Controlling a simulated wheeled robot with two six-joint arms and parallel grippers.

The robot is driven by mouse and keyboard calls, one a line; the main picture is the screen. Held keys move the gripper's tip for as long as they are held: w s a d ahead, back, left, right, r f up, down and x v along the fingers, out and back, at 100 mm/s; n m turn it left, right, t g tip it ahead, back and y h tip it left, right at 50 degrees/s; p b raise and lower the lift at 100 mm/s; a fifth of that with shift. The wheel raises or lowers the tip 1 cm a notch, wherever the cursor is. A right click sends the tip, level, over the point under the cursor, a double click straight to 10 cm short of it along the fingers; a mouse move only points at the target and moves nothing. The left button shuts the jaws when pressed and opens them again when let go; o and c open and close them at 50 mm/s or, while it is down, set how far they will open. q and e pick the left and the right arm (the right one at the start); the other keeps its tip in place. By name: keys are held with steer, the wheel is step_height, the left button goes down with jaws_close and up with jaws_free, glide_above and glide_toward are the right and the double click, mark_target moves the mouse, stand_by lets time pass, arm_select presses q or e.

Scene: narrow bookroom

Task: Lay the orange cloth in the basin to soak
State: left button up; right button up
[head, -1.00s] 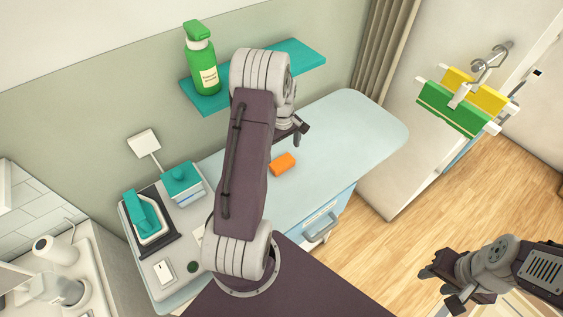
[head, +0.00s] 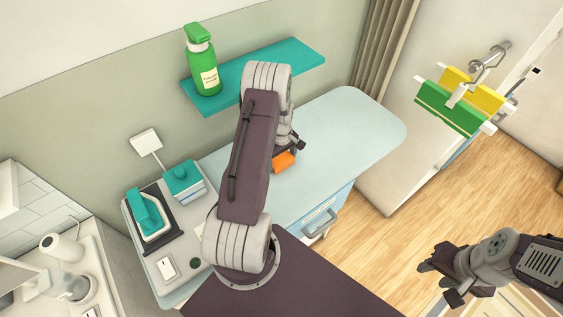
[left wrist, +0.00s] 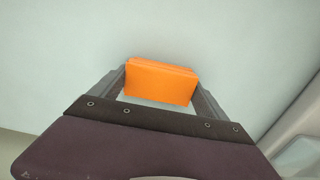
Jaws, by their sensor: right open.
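The orange cloth (head: 284,162) is a small folded block on the pale blue worktop (head: 350,130). My left gripper (head: 288,149) points down over it, and my own arm hides part of the gripper in the head view. In the left wrist view the cloth (left wrist: 160,82) sits between the two fingers, its ends close to both. Whether the fingers press on it cannot be told. My right gripper (head: 440,281) is open and empty above the wooden floor at the lower right. I cannot clearly make out a basin in either view.
A green pump bottle (head: 202,65) stands on a teal wall shelf (head: 295,60) above the worktop. A teal iron (head: 150,215) and a teal-topped box (head: 183,180) stand at the left. Green and yellow cloths (head: 450,108) hang at the right. The worktop's right part is clear.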

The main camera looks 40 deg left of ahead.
mark_target(285, 160)
arm_select(q)
steer(key=c, duration=0.4)
steer(key=shift+w+r, duration=0.1)
steer(key=shift+r, duration=0.25)
steer(key=r+b, duration=0.1)
steer(key=r, duration=0.1)
steer(key=d+r, duration=0.1)
steer(key=r, duration=0.1)
steer(key=shift+w+d+b, duration=0.1)
steer(key=shift+d+b, duration=0.05)
steer(key=shift+b, duration=0.2)
steer(key=w+d+r+b, duration=0.1)
steer(key=d+r, duration=0.5)
steer(key=d, duration=0.4)
steer(key=shift+w+r+b, duration=0.2)
steer(key=shift+w+b, duration=0.2)
